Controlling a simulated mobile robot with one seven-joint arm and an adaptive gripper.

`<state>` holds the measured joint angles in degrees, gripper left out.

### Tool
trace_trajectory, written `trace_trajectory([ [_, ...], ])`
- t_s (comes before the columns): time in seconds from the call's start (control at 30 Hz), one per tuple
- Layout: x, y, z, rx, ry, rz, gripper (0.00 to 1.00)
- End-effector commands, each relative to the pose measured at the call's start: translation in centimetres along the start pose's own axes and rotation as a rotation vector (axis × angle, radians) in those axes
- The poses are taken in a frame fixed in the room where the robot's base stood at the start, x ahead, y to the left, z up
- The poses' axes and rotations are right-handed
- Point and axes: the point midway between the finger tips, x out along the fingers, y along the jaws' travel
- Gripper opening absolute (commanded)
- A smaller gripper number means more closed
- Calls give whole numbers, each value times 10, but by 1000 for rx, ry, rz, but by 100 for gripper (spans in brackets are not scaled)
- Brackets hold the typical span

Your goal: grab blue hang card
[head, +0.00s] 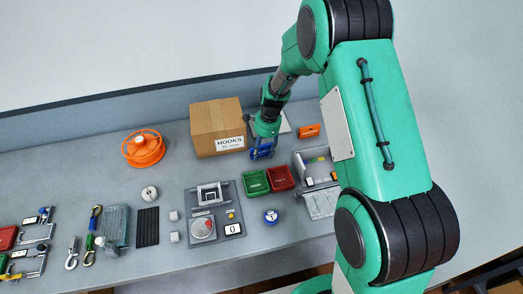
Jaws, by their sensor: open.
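I cannot make out a blue hang card for certain in the head view. If it is close to the fingers, it is too small or hidden to tell apart from them.
The cardboard box (217,128) stands left of my gripper. A green bin (255,182) and a red bin (280,178) lie in front. An orange reel (144,148) sits farther left. A grey tray (318,197) is at right.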

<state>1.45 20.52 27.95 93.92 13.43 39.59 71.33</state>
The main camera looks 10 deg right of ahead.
Motion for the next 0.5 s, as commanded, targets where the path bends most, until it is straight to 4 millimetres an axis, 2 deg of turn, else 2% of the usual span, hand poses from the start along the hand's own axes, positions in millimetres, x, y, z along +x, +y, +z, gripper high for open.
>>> trace_trajectory([
  [0.13, 0, 0, 0, 0, 0, 0, 48],
  [0.3, 0, 0, 0, 0, 0, 0, 15],
  [0.5, 0, 0, 0, 0, 0, 0, 15],
])
